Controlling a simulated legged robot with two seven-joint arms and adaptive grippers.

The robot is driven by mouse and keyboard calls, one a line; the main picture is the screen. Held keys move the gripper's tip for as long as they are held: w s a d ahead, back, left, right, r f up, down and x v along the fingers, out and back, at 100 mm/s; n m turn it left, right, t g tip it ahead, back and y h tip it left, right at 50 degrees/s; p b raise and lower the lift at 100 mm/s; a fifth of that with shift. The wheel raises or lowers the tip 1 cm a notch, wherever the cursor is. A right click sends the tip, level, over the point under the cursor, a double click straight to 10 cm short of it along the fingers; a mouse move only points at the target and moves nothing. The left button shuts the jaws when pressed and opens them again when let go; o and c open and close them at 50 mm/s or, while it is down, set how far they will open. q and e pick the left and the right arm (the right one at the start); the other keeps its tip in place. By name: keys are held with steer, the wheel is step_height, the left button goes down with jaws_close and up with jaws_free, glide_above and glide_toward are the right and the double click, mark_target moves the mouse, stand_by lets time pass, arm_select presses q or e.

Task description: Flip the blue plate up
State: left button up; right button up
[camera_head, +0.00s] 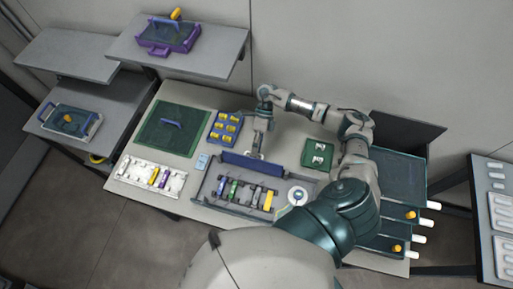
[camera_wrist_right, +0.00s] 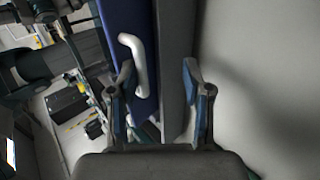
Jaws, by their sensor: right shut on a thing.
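The blue plate (camera_head: 256,163) shows as a narrow strip along the far side of a grey case (camera_head: 205,190) on the table. My right gripper (camera_head: 257,153) reaches down to it from the far side. In the right wrist view the blue plate (camera_wrist_right: 143,25) carries a white handle (camera_wrist_right: 135,62) and passes down between my two fingers (camera_wrist_right: 158,98). The right gripper is shut on the plate, with a gap between its fingertips; the exact contact is hard to see. My left gripper is in neither view.
Shelves are at the left and right.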

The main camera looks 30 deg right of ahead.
steer(key=v, duration=1.2)
steer(key=shift+d+f, duration=0.1)
